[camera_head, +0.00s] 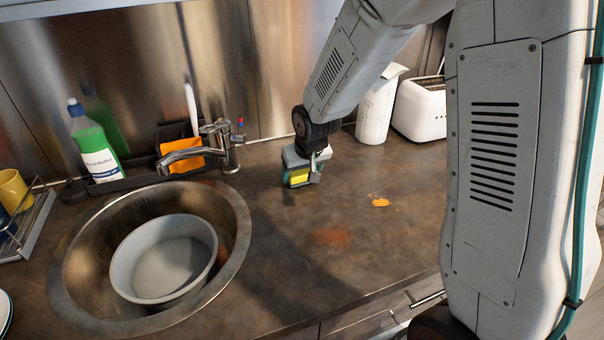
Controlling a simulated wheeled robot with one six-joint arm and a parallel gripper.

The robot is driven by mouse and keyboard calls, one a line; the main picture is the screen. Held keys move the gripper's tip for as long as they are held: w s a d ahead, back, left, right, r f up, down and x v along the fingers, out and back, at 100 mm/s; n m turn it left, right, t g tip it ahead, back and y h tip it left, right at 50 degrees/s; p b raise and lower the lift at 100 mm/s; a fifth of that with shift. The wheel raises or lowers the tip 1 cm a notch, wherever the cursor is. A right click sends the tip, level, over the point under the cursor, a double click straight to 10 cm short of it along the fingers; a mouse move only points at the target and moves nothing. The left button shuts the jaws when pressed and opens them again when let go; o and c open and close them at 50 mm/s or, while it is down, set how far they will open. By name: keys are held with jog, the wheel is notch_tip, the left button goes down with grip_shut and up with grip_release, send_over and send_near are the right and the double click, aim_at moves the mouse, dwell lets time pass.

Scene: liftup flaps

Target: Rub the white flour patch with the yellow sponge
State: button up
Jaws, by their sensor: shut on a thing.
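My gripper (307,170) points down over the back of the dark countertop (262,215), to the right of the faucet. It is shut on the yellow sponge (299,177), which shows yellow with a dark green side. The sponge is low over the counter; I cannot tell whether it touches it. No white flour patch can be made out in this view; the gripper and arm hide part of the counter. An orange patch (380,202) and a reddish-brown patch (332,237) lie on the counter to the right of and below the gripper.
A round sink (238,240) with a grey bowl (163,258) is at left, with a faucet (217,145) behind it. A green-and-white bottle (95,150) stands at back left. A white canister (377,108) and toaster (420,108) stand at back right.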

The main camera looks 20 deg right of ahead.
jog(key=shift+w+d+r, duration=0.1)
jog(key=shift+r, duration=2.35)
jog(key=shift+r, duration=1.5)
